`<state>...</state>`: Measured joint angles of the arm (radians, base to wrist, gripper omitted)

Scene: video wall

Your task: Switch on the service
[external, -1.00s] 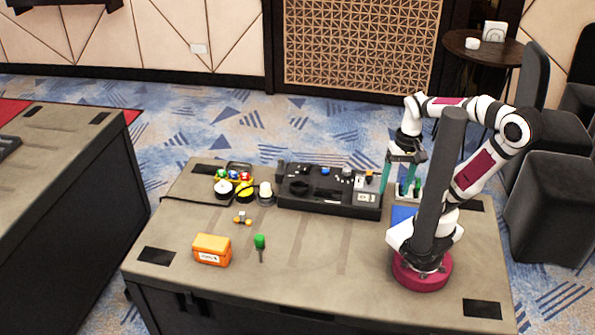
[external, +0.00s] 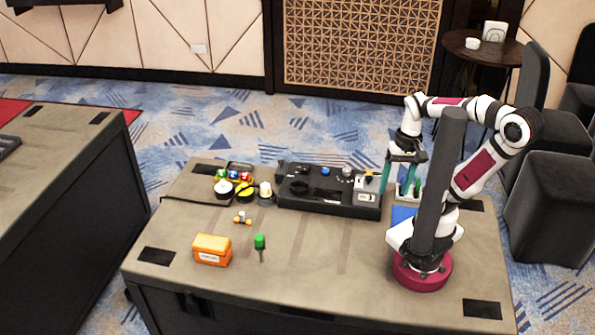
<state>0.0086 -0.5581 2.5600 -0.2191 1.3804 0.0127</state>
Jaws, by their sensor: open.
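A black control panel (external: 327,205) lies on the table, with several small knobs and switches on top. A blue knob (external: 325,171) is on its far side, and an orange part (external: 369,174) and a white labelled plate (external: 366,197) are at its right end. Which of these is the service switch is too small to tell. My gripper (external: 402,190) points down with its green fingers apart and empty. It is at the right end of the panel; whether it touches anything there I cannot tell.
Several coloured buttons (external: 234,176) and round pieces stand left of the panel. An orange box (external: 212,250), a green-topped tool (external: 260,245) and a small yellow-and-grey part (external: 242,219) lie in front. A pale holder (external: 409,192) and a blue pad (external: 403,214) are near my gripper. The table's front middle is clear.

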